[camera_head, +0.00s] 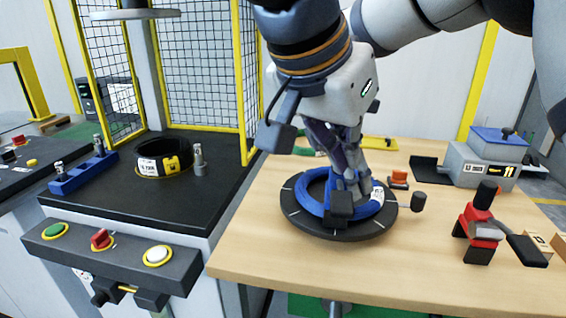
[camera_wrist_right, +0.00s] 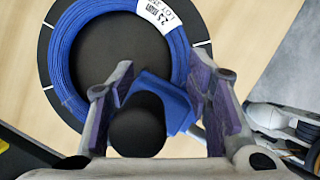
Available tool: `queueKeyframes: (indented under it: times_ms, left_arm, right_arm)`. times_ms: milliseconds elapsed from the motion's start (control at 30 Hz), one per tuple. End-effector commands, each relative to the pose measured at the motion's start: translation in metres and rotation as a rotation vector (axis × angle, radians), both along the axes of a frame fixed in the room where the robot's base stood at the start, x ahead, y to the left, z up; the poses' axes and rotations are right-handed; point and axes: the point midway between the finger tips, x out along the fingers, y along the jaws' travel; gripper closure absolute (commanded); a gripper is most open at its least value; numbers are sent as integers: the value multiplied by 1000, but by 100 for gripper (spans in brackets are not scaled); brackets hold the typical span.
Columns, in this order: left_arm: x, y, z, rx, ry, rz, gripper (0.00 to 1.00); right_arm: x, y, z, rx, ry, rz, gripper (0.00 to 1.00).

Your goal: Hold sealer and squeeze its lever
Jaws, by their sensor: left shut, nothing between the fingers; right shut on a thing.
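A blue tool with a black round knob (camera_wrist_right: 137,128), which I take to be the sealer, is between the purple-padded fingers of my right gripper (camera_wrist_right: 162,90) in the right wrist view. My right gripper (camera_head: 346,188) is low over the front of the blue coil in the head view, where the tool is mostly hidden. The blue coil (camera_wrist_right: 68,60) lies flat on the dark round turntable (camera_head: 300,213), with a white label. The sealer's lever cannot be made out.
A red tool with a black knob and lever (camera_head: 482,228) stands at the right of the wooden table (camera_head: 300,268). A grey box with a blue lid (camera_head: 478,165) is behind it. A black-topped machine (camera_head: 125,205) with buttons is at left. The front of the table is clear.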

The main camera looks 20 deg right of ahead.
Motion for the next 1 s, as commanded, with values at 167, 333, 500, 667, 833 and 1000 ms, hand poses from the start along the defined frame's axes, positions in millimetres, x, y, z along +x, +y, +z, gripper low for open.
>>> queueKeyframes:
  times_ms: [167,333,500,667,833,1000]
  left_arm:
    - [1,0,-3,-1,5,0,100]
    - [1,0,-2,0,3,1,100]
    - [0,0,-1,-1,1,0,100]
    - [0,0,0,-1,0,1,100]
    - [0,0,0,-1,0,0,100]
    - [0,0,0,-1,0,0,100]
  right_arm:
    - [0,1,-6,2,10,0,34]
    - [0,0,-3,1,5,0,31]
    - [0,1,0,0,1,1,31]
    - [2,12,28,0,-4,1,31]
    - [3,31,71,0,-1,2,31]
    - [3,43,100,0,2,0,31]
